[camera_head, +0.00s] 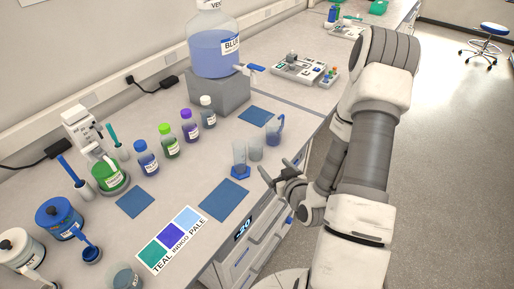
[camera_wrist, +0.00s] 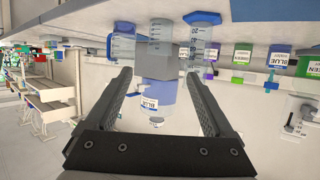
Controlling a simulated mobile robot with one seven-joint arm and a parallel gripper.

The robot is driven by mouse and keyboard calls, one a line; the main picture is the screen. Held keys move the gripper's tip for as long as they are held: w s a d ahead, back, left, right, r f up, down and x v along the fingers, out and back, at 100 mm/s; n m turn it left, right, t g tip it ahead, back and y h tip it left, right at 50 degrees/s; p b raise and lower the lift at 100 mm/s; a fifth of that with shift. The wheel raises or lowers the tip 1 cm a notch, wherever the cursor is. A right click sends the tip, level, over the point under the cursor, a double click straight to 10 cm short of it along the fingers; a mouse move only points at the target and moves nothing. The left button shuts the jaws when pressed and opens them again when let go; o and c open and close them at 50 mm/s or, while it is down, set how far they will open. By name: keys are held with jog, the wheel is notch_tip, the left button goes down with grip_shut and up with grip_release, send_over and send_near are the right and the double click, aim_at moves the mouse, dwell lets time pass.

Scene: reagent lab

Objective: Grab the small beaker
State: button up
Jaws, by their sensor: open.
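The small clear beaker (camera_head: 256,149) stands upright near the table's front edge, between a blue-footed graduated cylinder (camera_head: 239,157) and a blue-tinted jug (camera_head: 275,131). My gripper (camera_head: 280,173) is open and empty, just off the table edge on the near side of these vessels, apart from the beaker. The wrist view appears upside down. There the beaker (camera_wrist: 160,30) is near the top centre, between the cylinder (camera_wrist: 203,42) and the jug (camera_wrist: 122,46). My spread fingers (camera_wrist: 157,73) point toward it, with nothing between them.
A large blue bottle (camera_head: 214,54) stands on a grey block (camera_head: 217,92) behind. Several small reagent bottles line the back left. Blue mats (camera_head: 224,201) and a colour card (camera_head: 172,241) lie on the table. Another clear beaker (camera_head: 126,278) stands at the lower left.

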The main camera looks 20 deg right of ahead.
aim_at(258, 149)
jog(key=b+x, duration=0.3)
jog(key=b, duration=0.3)
jog(key=shift+f, duration=0.3)
jog(key=b+x, duration=0.2)
jog(key=b, duration=0.5)
jog(key=shift+w, duration=0.25)
jog(key=shift+w+f+b, duration=0.1)
jog(key=shift+b, duration=0.45)
jog(key=x, duration=0.5)
jog(key=shift+w+r+p, duration=0.1)
jog(key=shift+r+p, duration=0.1)
jog(key=shift+p, duration=0.1)
jog(key=shift+x, duration=3.2)
jog(key=c, duration=1.1)
